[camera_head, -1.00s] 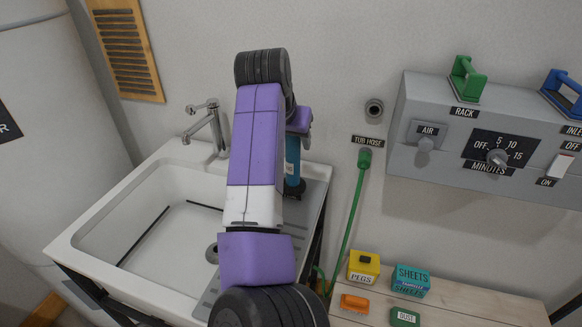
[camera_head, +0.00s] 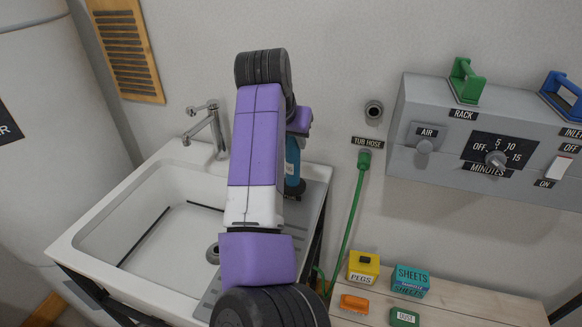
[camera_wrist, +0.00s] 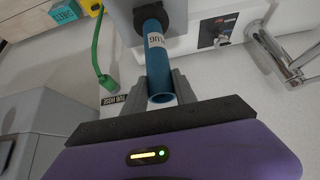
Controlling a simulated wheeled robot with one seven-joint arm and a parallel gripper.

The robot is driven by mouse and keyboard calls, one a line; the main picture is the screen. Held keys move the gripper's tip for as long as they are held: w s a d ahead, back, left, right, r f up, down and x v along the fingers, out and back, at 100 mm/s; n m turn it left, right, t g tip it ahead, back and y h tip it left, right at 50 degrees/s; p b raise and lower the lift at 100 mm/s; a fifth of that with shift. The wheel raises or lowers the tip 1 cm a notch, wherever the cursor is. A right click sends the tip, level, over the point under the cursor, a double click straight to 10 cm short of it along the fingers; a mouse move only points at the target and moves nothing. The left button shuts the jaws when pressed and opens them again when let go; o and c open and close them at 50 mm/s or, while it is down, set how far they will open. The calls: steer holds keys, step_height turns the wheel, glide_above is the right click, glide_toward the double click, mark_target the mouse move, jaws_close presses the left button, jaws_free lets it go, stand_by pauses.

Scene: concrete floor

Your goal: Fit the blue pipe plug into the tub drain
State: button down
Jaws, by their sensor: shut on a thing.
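The blue pipe plug (camera_wrist: 158,62) is a blue tube with a white PLUG label and a wide black end. My gripper (camera_wrist: 158,82) is shut on it in the wrist view, one finger on each side. In the head view the plug (camera_head: 292,160) stands upright, black end down, at the grey draining board; I cannot tell whether it touches the board. My arm partly hides the gripper there. The white tub (camera_head: 150,220) is to the left. Its round drain (camera_head: 213,253) is on the tub floor beside my arm, partly hidden.
A tap (camera_head: 207,128) rises at the tub's back edge. A green hose (camera_head: 353,205) hangs right of the plug. A wooden bench (camera_head: 470,308) at lower right holds a yellow PEGS box (camera_head: 363,268), a teal SHEETS box (camera_head: 411,280) and small blocks. A grey control box (camera_head: 440,165) is on the wall.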

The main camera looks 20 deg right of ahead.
steer(key=shift+r+p, duration=0.55)
stand_by(0.4)
steer(key=shift+r+p, duration=1.2)
steer(key=shift+r, duration=0.25)
